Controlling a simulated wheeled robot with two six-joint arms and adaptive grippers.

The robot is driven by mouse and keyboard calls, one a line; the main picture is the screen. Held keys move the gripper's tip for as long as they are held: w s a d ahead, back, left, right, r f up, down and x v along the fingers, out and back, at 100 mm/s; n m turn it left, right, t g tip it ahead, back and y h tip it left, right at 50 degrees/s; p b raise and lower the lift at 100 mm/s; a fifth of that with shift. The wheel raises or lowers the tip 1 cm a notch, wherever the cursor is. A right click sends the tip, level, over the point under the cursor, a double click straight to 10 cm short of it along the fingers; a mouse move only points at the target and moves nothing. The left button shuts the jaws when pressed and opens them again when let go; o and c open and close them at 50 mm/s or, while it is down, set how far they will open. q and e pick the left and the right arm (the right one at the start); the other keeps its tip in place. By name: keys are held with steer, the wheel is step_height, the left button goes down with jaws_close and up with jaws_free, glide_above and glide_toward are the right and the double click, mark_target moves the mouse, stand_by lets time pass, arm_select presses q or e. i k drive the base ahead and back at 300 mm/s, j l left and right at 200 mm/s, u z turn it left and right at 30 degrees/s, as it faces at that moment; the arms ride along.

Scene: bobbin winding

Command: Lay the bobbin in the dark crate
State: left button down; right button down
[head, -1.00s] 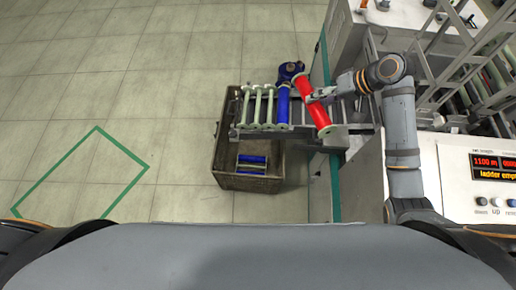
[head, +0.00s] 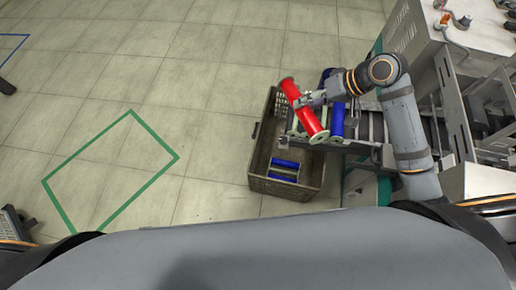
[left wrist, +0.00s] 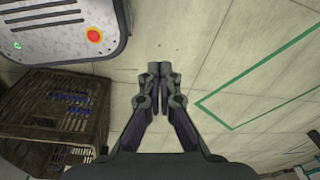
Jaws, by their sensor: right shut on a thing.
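The red bobbin (head: 302,108), with pale flanged ends, is held tilted by my right gripper (head: 316,98), which is shut on it. It is above the left end of the rack, over the right part of the dark crate (head: 262,186). The crate stands on the floor, with blue and pale bobbins (head: 285,168) inside near its front wall. The crate (left wrist: 92,120) also shows at the left of the left wrist view, with blue inside it. My left gripper (left wrist: 159,76) has its fingertips together and is empty, apart from the crate.
The rack (head: 358,150) overhangs the crate's right side and carries a blue bobbin (head: 337,120) beside the red one. A machine housing (head: 440,40) stands at the right. A green outline (head: 160,142) marks clear floor at the left. A grey panel with a red button (left wrist: 94,36) shows in the left wrist view.

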mark_target(288, 150)
steer(key=i+j+u, duration=0.25)
steer(key=j+u, duration=0.25)
steer(key=i+j+u, duration=0.2)
steer(key=u, duration=0.3)
steer(key=i+j+u, duration=0.1)
steer(key=i+u, duration=0.35)
steer(key=i+j+z, duration=0.1)
steer(key=i+z, duration=0.2)
steer(key=i, duration=0.15)
steer(key=i+j+z, duration=0.15)
steer(key=i+z, duration=0.2)
steer(key=i+l+z, duration=0.15)
steer(key=z, duration=0.3)
steer(key=i+l+z, duration=0.1)
steer(key=z, duration=0.3)
steer(key=i+z, duration=0.25)
steer(key=z, duration=0.2)
steer(key=i+z, duration=0.2)
steer(key=z, duration=0.25)
steer(key=i+j+z, duration=0.1)
steer(key=z, duration=0.35)
steer(key=i+j+z, duration=0.15)
steer(key=z, duration=0.25)
steer(key=i, duration=0.05)
